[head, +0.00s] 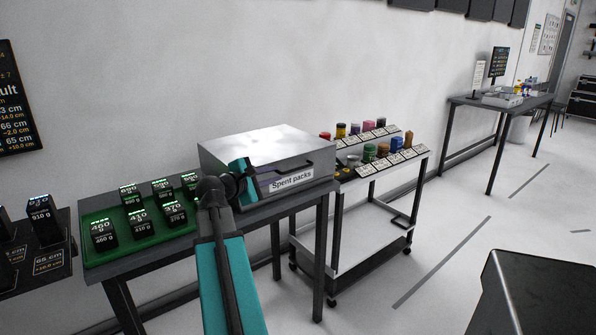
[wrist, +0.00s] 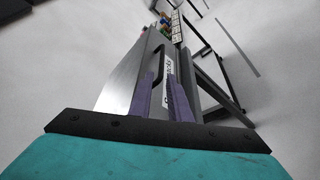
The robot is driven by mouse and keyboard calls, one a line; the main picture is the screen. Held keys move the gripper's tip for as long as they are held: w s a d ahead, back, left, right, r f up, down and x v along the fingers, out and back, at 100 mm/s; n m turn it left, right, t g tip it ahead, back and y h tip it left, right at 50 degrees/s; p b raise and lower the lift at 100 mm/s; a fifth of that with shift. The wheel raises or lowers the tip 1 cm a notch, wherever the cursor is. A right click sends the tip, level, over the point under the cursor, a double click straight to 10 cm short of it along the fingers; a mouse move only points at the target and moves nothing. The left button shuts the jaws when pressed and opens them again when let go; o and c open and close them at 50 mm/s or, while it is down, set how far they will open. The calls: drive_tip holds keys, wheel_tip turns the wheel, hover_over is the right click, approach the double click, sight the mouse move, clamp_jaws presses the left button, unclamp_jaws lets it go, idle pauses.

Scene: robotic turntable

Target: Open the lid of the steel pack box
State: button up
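The steel pack box (head: 235,153) stands on a dark table, with its flat lid (head: 275,140) down. Its front bears a "Spent packs" label (head: 291,180) and a dark bar handle (head: 296,170). My gripper (head: 263,184) is at the left part of the box front, and my arm hides that corner. In the wrist view the gripper's two purple fingers (wrist: 164,80) are apart with nothing held between them. The box (wrist: 130,75), its handle (wrist: 159,62) and label (wrist: 169,82) show beyond the fingertips. I cannot tell whether a finger touches the box.
A green tray (head: 96,256) with several black weight packs is left of the box. A wheeled cart (head: 352,250) with coloured jars stands to the right. A wall is behind the box. Floor (head: 450,225) is open at right, with a dark block (head: 545,290) near the bottom right.

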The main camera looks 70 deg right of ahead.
sight(295, 169)
drive_tip(key=shift+s+d, duration=0.15)
drive_tip(key=shift+s, duration=0.05)
drive_tip(key=x, duration=1.3)
drive_tip(key=shift+s+d+f, duration=0.15)
drive_tip(key=shift+s+d, duration=0.05)
drive_tip(key=shift+d, duration=0.15)
clamp_jaws()
